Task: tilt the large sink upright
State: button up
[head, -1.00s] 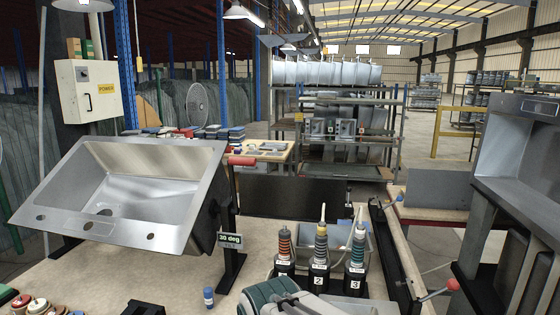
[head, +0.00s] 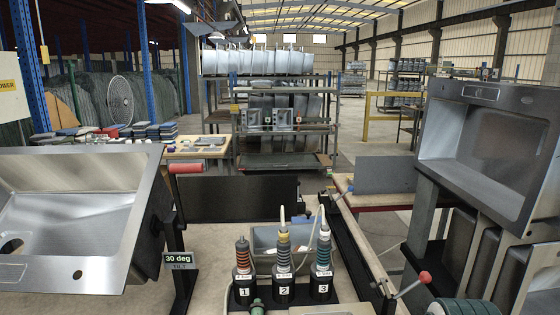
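A large steel sink (head: 140,225) fills the left of the head view, tilted on a dark stand (head: 182,262). Its left part is cut off by the picture edge. A round drain hole shows in its basin. The stand bears a "30 deg TILT" sign (head: 180,260) and a red handle (head: 186,168) at its top. Another steel sink (head: 485,150) stands steeply upright on a dark rack at the right. A ribbed grey-green part at the lower right edge looks like my arm. My gripper's fingers are not in view, so their state is not shown.
A black panel (head: 237,198) stands behind the bench. Shelving is farther back.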

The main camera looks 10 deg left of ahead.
aim_at(89, 219)
jog(key=z, duration=0.5)
jog(key=k, duration=0.3)
jog(key=u, duration=1.3)
